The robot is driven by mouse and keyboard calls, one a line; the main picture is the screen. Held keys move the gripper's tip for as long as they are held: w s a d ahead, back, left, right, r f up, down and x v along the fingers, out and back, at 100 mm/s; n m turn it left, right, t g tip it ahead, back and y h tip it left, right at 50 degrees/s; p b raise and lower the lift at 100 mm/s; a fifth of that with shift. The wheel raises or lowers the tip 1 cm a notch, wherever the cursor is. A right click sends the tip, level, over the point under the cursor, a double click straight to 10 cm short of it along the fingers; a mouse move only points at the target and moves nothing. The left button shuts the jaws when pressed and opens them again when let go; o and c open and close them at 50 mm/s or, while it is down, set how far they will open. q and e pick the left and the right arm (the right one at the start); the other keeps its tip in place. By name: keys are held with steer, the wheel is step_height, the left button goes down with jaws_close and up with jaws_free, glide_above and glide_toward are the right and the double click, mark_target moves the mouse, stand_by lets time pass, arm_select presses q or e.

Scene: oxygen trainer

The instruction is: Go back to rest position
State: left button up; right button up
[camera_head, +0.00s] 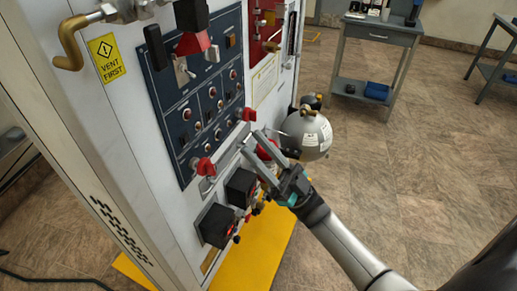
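My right gripper (250,141) is in front of the lower right part of the white trainer cabinet (130,165). Its arm comes in from the lower right. Its two fingers are apart and point up and left toward the panel. A red handle (265,150) shows between or just behind the fingers; I cannot tell whether they touch it. Another red handle (249,114) is just above the fingertips, and a third red handle (205,167) is to their left. My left gripper is not in view.
Black boxes (216,226) stick out of the cabinet below the gripper. A grey round tank (309,135) stands close to its right. A brass hook-shaped pipe (68,45) juts out at the upper left. A grey table (375,32) stands farther back. The floor at right is clear.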

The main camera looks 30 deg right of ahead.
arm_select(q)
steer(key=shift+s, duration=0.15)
